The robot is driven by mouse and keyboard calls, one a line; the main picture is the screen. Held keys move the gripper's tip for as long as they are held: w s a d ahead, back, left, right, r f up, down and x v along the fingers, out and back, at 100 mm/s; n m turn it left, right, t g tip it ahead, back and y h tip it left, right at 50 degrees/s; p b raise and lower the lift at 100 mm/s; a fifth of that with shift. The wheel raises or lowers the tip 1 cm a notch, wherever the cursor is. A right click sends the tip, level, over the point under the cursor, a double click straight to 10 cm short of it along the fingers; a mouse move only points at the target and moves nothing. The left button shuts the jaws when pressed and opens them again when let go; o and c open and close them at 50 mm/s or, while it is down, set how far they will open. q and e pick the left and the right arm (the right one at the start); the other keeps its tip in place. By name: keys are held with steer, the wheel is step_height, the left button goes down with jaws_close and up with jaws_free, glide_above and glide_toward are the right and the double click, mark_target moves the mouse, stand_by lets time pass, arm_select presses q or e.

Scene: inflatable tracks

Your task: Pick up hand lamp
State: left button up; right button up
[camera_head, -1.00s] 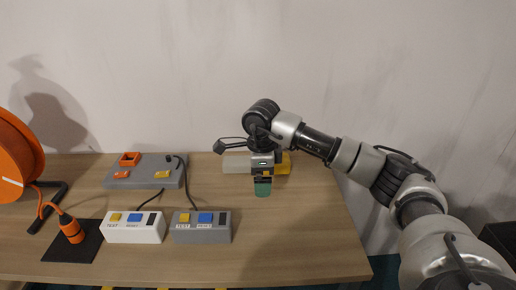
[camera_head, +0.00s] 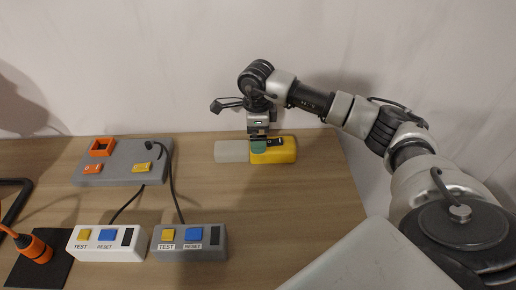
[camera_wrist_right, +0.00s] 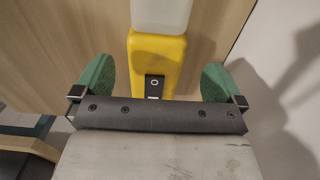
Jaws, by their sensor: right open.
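The hand lamp lies on the wooden table in the head view, with a yellow body (camera_head: 285,150) and a whitish translucent end (camera_head: 232,151) to the left. My right gripper (camera_head: 259,146) is at the lamp's yellow part, above it or beside it, and covers some of it. In the right wrist view the gripper (camera_wrist_right: 157,82) is open, its green fingertips on either side of the yellow lamp body (camera_wrist_right: 158,50) with gaps between. A dark switch shows on the lamp, and its lower end is hidden behind the gripper. My left gripper is not in view.
A grey panel (camera_head: 113,177) with an orange square socket and cables stands left of the lamp. A white button box (camera_head: 105,255) and a grey button box (camera_head: 190,254) sit at the front. An orange plug (camera_head: 34,249) is on a black mat. A wall stands behind the table.

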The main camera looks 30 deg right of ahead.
steer(key=f, duration=0.5)
steer(key=shift+a+f+p, duration=0.25)
steer(key=shift+f+p, duration=0.05)
steer(key=shift+f, duration=0.05)
steer(key=shift+c, duration=0.5)
steer(key=c, duration=0.9)
steer(key=shift+r, duration=0.1)
steer(key=shift+c, duration=0.7)
steer(key=shift+r, duration=0.1)
